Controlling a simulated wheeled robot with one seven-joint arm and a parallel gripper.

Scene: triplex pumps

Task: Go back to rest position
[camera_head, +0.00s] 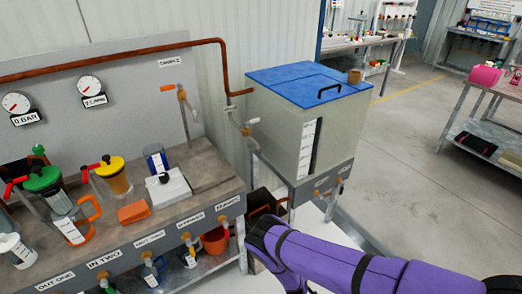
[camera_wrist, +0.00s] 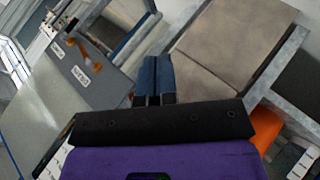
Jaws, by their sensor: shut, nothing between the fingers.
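My arm, in a purple cover, reaches from the lower right of the head view towards the gap between the pump bench (camera_head: 200,165) and the tank stand. My gripper is hidden behind the arm in the head view. In the wrist view my gripper (camera_wrist: 153,98) shows two blue-dark fingers side by side, touching and empty. Nothing is held. A grey surface with labels and an orange valve (camera_wrist: 90,62) shows to the left of the fingers, apart from them.
A tank with a blue lid (camera_head: 310,82) stands on a metal stand right of the bench. Pump jars, a white box (camera_head: 168,188) and an orange block (camera_head: 133,212) sit on the bench. A table with a pink item (camera_head: 485,75) stands far right. The floor between is clear.

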